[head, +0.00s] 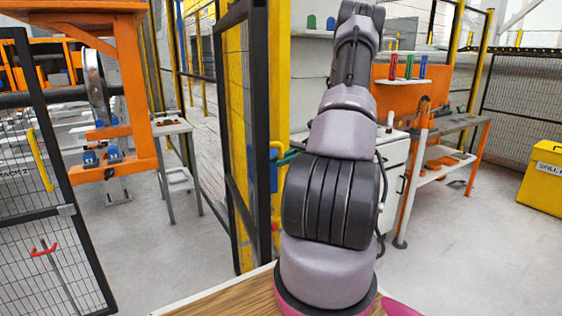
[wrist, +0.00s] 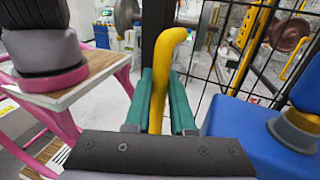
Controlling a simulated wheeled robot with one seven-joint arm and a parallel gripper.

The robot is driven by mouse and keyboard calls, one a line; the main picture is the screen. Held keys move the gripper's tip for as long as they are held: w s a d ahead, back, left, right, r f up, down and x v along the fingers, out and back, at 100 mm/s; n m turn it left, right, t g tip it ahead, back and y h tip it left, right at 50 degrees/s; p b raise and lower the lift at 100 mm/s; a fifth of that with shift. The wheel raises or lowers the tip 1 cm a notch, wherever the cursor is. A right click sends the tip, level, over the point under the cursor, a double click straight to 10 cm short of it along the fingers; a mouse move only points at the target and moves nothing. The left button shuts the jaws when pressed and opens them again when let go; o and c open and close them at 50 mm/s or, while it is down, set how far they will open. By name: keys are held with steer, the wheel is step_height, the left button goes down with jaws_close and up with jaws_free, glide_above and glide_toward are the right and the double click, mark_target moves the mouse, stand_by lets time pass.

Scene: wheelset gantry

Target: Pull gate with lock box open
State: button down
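The gate (head: 262,90) is a dark-framed mesh panel, seen at a steep angle in the middle of the head view. A blue lock box (head: 274,172) shows at its right side, partly hidden by my arm. In the wrist view the blue box (wrist: 250,130) is large at the right, beside a yellow bar handle (wrist: 158,85). The handle rises between the teal fingers of my gripper (wrist: 162,105), with no clear gap on either side, and the gripper looks shut on it. In the head view my gripper (head: 287,158) is mostly hidden behind my arm.
Another mesh panel with a yellow handle (head: 40,160) stands at the left, near an orange frame (head: 125,90). A workbench (head: 450,122) and a yellow bin (head: 541,180) are at the right. Grey floor (head: 440,250) is open at the right.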

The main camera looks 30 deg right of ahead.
steer(key=c, duration=0.8)
jaws_free()
steer(key=shift+o, duration=0.2)
steer(key=v, duration=1)
steer(key=shift+d, duration=0.35)
steer(key=shift+w, duration=0.1)
